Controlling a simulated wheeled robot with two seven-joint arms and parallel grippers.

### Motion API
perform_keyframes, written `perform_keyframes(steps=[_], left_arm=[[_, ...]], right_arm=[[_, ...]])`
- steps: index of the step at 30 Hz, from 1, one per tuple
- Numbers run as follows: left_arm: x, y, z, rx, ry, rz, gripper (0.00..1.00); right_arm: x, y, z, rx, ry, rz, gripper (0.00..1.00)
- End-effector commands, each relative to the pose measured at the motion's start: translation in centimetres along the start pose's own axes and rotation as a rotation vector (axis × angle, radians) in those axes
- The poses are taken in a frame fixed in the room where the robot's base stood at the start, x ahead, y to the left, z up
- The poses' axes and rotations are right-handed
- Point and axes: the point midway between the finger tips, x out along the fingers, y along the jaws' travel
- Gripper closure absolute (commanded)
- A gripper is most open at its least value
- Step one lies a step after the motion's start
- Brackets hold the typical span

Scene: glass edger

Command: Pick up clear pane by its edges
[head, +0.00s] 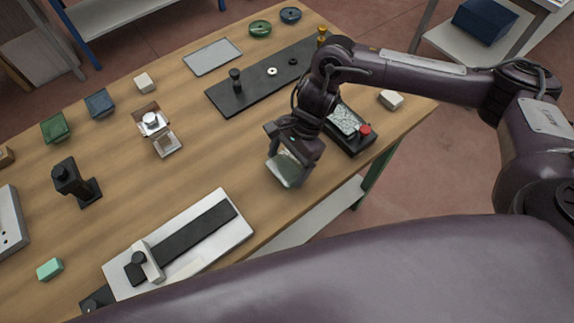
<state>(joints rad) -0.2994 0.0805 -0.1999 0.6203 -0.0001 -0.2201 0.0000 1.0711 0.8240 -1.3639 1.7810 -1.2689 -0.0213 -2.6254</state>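The clear pane (286,172) is a small see-through plate with a pale greenish rim near the table's front right edge. My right gripper (292,157) comes down over it from the right, with one finger at each side of the pane. The fingers appear closed on its opposite edges, and its lower part shows below them. I cannot tell whether it is clear of the table. The gripper body hides part of its far side. My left gripper is not in view.
Right of the gripper is a dark device with a speckled top and red knob (347,123). Behind lies a black board (262,79) with small parts. A white plate with a black strip (180,245) lies at front left. Bare wood is left of the gripper.

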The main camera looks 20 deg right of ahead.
Motion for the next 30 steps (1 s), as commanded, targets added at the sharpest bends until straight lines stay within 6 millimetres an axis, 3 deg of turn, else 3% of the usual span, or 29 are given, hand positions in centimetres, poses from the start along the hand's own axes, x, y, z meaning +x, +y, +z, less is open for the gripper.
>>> perform_keyframes(steps=[3, 19, 23, 30], left_arm=[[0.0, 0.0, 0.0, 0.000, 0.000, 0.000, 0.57], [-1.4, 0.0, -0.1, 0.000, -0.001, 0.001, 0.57], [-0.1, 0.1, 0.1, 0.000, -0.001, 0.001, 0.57], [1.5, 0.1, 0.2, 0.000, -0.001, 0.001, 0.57]], right_arm=[[0.0, 0.0, 0.0, 0.000, 0.000, -0.001, 0.44], [-0.9, -0.1, 0.4, -0.001, 0.000, -0.002, 0.44], [-3.0, -0.2, 1.2, -0.006, 0.001, -0.006, 0.44], [-8.8, -0.2, 3.6, -0.006, 0.003, -0.009, 0.44]])
